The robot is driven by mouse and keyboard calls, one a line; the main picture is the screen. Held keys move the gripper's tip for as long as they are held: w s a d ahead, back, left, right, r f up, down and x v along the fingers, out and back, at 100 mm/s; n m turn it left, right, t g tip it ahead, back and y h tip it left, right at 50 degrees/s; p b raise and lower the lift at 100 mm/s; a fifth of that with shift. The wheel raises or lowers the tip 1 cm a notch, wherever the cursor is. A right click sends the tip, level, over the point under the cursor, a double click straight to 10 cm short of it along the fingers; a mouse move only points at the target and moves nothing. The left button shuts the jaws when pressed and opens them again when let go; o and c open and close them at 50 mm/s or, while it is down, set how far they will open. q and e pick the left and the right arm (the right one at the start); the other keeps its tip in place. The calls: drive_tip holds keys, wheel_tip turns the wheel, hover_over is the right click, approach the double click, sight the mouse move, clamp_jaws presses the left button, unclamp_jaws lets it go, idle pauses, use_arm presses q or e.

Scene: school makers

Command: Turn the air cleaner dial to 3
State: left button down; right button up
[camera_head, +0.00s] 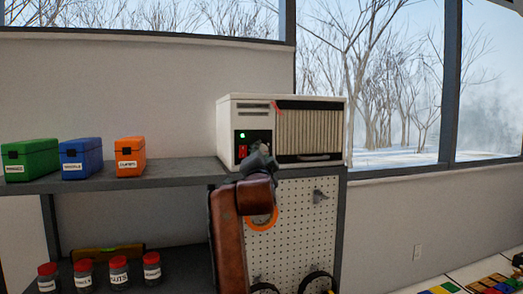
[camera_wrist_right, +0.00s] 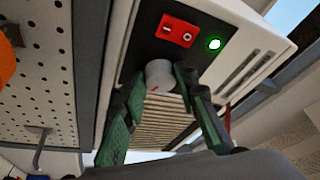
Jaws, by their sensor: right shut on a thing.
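The air cleaner (camera_head: 228,128) is a white box with a ribbed grille, standing on the grey shelf. Its black panel carries a red rocker switch (camera_wrist_right: 178,30), a lit green lamp (camera_wrist_right: 214,44) and a pale round dial (camera_wrist_right: 160,74). A small red mark shows on the dial; no numbers can be read. My right gripper (camera_head: 259,154) is at the panel's lower part and hides the dial in the head view. In the right wrist view its green-padded fingers (camera_wrist_right: 159,84) are shut on the dial, one on each side. My left gripper is not in view.
Green (camera_head: 30,158), blue (camera_head: 81,157) and orange (camera_head: 130,155) boxes stand on the shelf (camera_head: 185,171) to the left. A pegboard (camera_head: 300,225) with hooks is below the cleaner. Several red-lidded jars (camera_head: 118,270) stand on the lower shelf.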

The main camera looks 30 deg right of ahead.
drive_tip(key=shift+r+m+p, duration=0.15)
drive_tip(key=shift+m+p, duration=0.15)
drive_tip(key=shift+m, duration=0.3)
drive_tip(key=o, duration=1.2)
drive_tip(key=shift+c, duration=0.2)
drive_tip(key=v, duration=1.2)
drive_tip(key=shift+a+r, duration=0.1)
drive_tip(key=shift+r, duration=0.05)
